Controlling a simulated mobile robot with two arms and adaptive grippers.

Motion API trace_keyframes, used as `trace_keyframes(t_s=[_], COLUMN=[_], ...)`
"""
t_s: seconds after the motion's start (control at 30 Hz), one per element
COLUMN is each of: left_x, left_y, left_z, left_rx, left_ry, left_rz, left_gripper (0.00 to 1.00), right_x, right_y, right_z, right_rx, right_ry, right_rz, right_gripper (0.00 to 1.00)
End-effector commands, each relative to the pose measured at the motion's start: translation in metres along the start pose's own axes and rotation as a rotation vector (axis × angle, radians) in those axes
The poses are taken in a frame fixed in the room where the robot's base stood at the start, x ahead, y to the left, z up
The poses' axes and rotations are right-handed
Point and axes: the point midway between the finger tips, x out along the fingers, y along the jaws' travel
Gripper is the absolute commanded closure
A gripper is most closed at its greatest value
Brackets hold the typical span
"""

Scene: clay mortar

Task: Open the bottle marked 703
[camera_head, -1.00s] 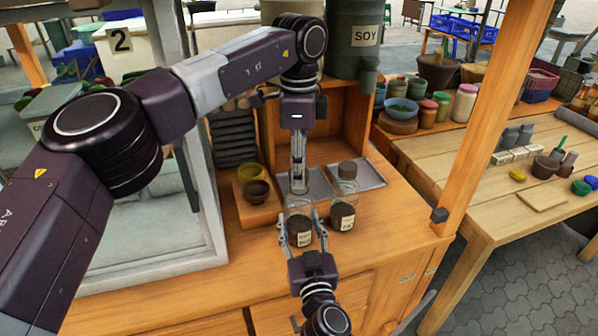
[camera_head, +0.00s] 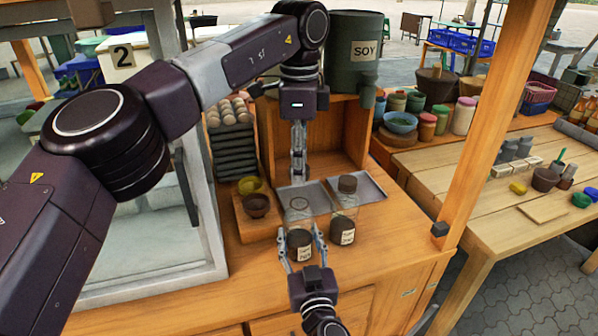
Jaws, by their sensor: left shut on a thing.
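Two clear bottles with dark contents and pale labels stand on the wooden counter; the label print is too small to read. The left bottle (camera_head: 299,228) is upright and shows no dark cap on its top. The right bottle (camera_head: 345,222) wears a brown cap (camera_head: 347,184). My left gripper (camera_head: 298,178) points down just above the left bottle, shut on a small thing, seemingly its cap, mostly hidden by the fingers. My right gripper (camera_head: 301,248) comes from the front with a finger on each side of the left bottle's lower part; I cannot tell whether they touch it.
A grey tray (camera_head: 372,188) lies behind the bottles. A yellow bowl (camera_head: 249,185) and a brown bowl (camera_head: 256,205) stand in a wooden holder at left. A SOY container (camera_head: 352,75) stands behind. A wooden post (camera_head: 480,135) rises at right. The counter's right front is clear.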

Motion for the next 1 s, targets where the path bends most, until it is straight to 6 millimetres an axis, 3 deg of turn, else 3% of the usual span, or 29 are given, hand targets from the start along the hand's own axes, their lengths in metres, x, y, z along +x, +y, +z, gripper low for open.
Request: trace_keyframes(t_s=[0.07,0.1,0.27,0.67,1.0], left_x=[0.0,0.0,0.001,0.001,0.001], left_y=[0.0,0.0,0.0,0.0,0.0], left_z=[0.0,0.0,0.0,0.001,0.0], left_rx=[0.0,0.0,-0.001,-0.001,-0.001], left_ry=[0.0,0.0,0.0,0.0,0.0], left_rz=[0.0,0.0,0.0,0.0,0.0], left_gripper=[0.98,0.98,0.98,0.98,0.98], right_x=[0.0,0.0,0.0,-0.005,-0.061], right_y=[0.0,0.0,0.0,0.0,0.0], right_z=[0.001,0.001,0.0,0.001,0.002], right_rx=[0.0,0.0,0.0,0.0,0.003], right_ry=[-0.001,-0.001,-0.001,-0.001,-0.004], right_rz=[0.001,0.001,0.001,0.0,0.001], right_gripper=[1.0,0.51,0.33,0.32,0.32])
